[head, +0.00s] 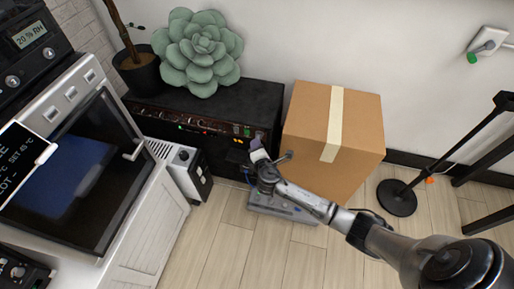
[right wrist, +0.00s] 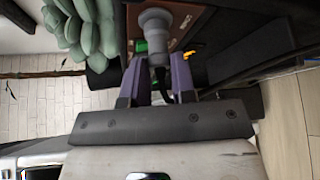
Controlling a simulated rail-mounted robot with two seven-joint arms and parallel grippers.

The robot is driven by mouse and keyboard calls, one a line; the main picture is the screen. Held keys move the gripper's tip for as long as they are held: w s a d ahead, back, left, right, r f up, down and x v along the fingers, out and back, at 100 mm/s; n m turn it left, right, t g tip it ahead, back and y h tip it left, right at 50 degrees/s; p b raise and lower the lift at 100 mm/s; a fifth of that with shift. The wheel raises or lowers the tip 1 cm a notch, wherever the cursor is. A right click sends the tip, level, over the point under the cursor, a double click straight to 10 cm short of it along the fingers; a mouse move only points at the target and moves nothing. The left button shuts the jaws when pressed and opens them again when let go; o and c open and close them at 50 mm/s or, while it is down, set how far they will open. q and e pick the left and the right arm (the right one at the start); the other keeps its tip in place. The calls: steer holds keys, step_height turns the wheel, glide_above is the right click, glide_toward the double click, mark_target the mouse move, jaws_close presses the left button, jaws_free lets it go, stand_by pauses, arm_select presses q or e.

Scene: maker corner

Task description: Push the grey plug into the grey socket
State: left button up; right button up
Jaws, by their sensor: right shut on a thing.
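My right gripper (head: 257,150) is at the right end of the front of a black amplifier-like box (head: 262,98). In the right wrist view its two purple fingers (right wrist: 156,66) are shut on the grey plug (right wrist: 155,22), a stepped round piece with a dark cable below it. The plug points away from the gripper toward a brown panel (right wrist: 184,22). The grey socket cannot be made out; the plug and gripper cover that part of the panel. Whether the plug touches the panel I cannot tell. My left gripper is not in view.
A cardboard box (head: 308,115) stands close to the right of my gripper. A succulent (head: 197,52) sits on the black box. A white-and-black unit (head: 187,172) stands to the left. A wall outlet (head: 487,40) is at upper right. The wooden floor in front is partly clear.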

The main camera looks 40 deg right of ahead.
steer(key=shift+w+d, duration=0.1)
steer(key=shift+d, duration=0.05)
steer(key=o, duration=0.9)
steer(key=shift+o, duration=0.2)
steer(key=p+v, duration=0.5)
steer(key=v, duration=0.9)
steer(key=shift+w, duration=0.1)
